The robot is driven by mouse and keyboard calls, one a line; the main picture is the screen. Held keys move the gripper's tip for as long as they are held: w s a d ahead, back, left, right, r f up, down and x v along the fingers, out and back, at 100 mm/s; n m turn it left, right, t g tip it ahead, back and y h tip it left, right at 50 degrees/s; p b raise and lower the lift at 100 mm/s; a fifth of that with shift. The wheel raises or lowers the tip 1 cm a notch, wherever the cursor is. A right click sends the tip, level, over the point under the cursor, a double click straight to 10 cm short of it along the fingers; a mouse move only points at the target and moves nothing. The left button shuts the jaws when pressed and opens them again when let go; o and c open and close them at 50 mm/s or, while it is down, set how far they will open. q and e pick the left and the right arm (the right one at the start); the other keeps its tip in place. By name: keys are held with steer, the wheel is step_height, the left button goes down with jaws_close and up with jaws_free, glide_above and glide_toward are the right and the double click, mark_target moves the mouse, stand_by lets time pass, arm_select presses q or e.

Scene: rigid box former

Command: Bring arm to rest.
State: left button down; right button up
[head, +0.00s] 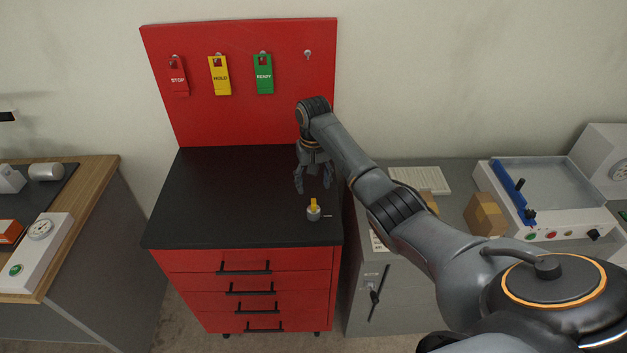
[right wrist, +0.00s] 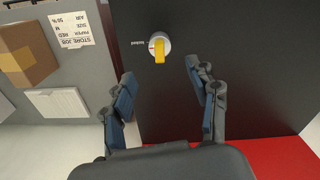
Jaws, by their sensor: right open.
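My right gripper (head: 313,181) is open and empty above the black top of the red drawer cabinet (head: 220,200). It also shows in the right wrist view (right wrist: 160,100), with its two fingers spread apart. A small grey knob with a yellow handle (head: 313,209) sits on the black top near its front right corner. In the right wrist view the knob (right wrist: 159,44) lies beyond the fingertips, apart from them, with a small label beside it. My left gripper is not in view.
A red board (head: 240,120) behind the cabinet carries red STOP (head: 178,78), yellow HOLD (head: 219,76) and green READY (head: 264,75) tags and an empty peg (head: 308,54). A grey cabinet to the right bears a cardboard box (head: 485,214) and a machine (head: 549,200). A wooden-edged bench (head: 85,205) stands left.

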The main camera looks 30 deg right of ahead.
steer(key=shift+r, duration=0.35)
steer(key=shift+f, duration=0.1)
